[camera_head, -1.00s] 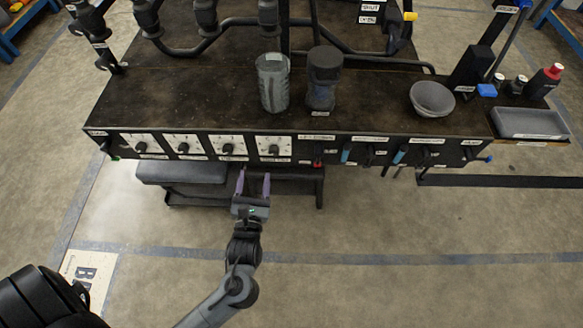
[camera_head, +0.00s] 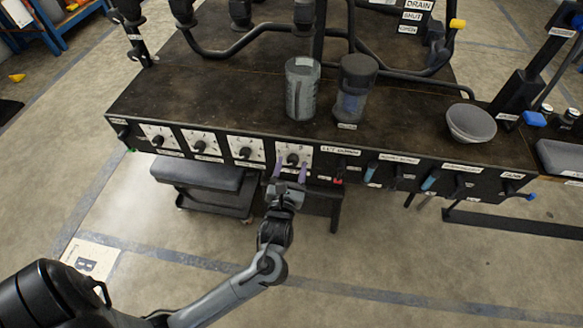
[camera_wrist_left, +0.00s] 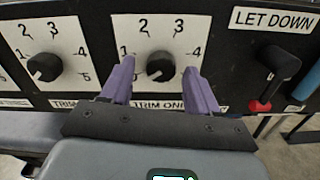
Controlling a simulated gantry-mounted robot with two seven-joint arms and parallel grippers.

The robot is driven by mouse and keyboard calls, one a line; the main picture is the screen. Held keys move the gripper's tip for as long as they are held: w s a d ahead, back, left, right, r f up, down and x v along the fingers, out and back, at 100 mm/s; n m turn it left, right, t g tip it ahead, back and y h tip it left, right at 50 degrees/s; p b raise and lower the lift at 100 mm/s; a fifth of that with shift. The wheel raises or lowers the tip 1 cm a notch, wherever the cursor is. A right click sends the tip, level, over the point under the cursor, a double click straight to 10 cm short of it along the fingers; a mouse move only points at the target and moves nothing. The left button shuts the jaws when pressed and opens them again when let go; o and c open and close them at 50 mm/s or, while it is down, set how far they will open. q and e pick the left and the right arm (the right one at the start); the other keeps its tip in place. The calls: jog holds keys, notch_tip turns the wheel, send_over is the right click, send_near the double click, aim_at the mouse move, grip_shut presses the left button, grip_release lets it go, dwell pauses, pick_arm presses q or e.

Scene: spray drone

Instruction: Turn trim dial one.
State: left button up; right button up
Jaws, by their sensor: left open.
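Trim dial one is a black knob on a white numbered plate, the rightmost of the row of dials on the bench's front panel. In the head view the trim dial one knob (camera_head: 293,159) sits just beyond my left gripper (camera_head: 290,172). In the left wrist view the trim dial one knob (camera_wrist_left: 160,66) lies between the two purple fingers of my left gripper (camera_wrist_left: 159,85), which are apart with one on each side. I cannot tell whether they touch it. The "TRIM ONE" label is partly hidden by the fingers. My right gripper is not in view.
A neighbouring dial (camera_wrist_left: 44,67) is left of trim dial one. A red-tipped "LET DOWN" lever (camera_wrist_left: 268,92) is to the right. A clear cup (camera_head: 302,90), a dark jar (camera_head: 354,90) and a bowl (camera_head: 470,123) stand on the bench top. A low padded stool (camera_head: 200,175) is under the panel.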

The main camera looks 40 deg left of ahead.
pick_arm(q)
jog(key=shift+w+a, duration=0.35)
jog(key=shift+w, duration=0.05)
jog(key=shift+d, duration=0.25)
jog(key=shift+a, duration=0.2)
jog(key=c, duration=1)
jog(key=shift+c, duration=0.2)
